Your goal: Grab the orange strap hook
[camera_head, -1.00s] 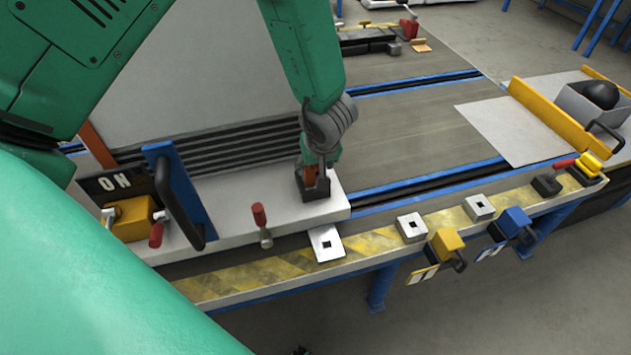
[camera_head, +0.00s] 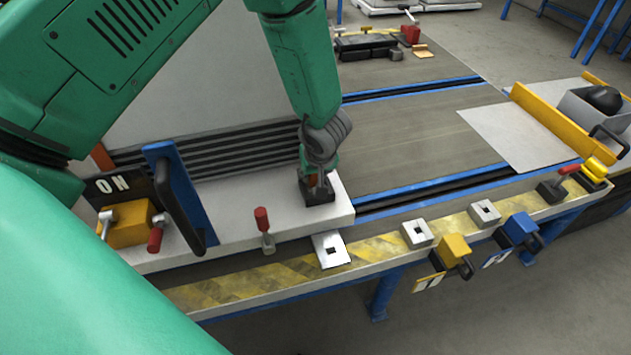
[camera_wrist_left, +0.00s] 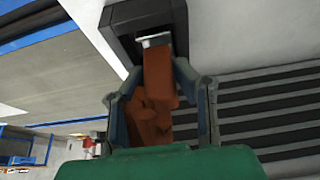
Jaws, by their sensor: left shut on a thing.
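The orange strap hook (camera_wrist_left: 158,78) shows large in the left wrist view, its far end at a pale metal piece in the dark socket block (camera_wrist_left: 120,22). My left gripper (camera_wrist_left: 152,85) has one finger on each side of it and is shut on it. In the head view the left gripper (camera_head: 318,178) points down at the dark block (camera_head: 318,195), which sits on the white ledge. Only a sliver of orange shows there, mostly hidden by the fingers. My right gripper is not in view.
A blue frame with a black handle (camera_head: 178,200) and a yellow block (camera_head: 128,222) with levers stand left of the gripper. A red-handled lever (camera_head: 263,225) is near the ledge's front edge. White square blocks (camera_head: 417,233) line the striped bench edge. The grey belt (camera_head: 430,140) is mostly clear.

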